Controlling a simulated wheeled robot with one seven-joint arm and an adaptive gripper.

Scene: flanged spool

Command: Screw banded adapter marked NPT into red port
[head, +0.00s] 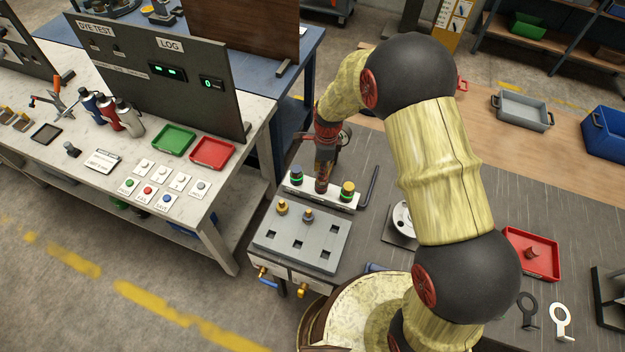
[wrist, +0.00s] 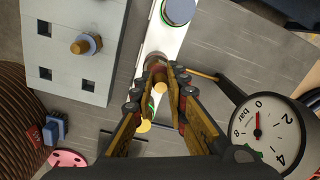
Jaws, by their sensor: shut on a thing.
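My gripper (head: 322,185) points down at the middle of a white rack strip (head: 312,193); in the wrist view its fingertips (wrist: 160,82) are closed on a small brownish fitting (wrist: 157,62). The fitting is mostly hidden by the fingers, so I cannot read a band or marking, or tell whether it still sits in the strip. A dark fitting with a green band (head: 296,176) stands left of the gripper, and a brass-topped one with a green band (head: 347,191) right of it. No red port can be made out.
A dial gauge (wrist: 268,130) is close beside my gripper. A black hex key (head: 370,187) lies right of the strip. A red tray (head: 532,255) stands farther right.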

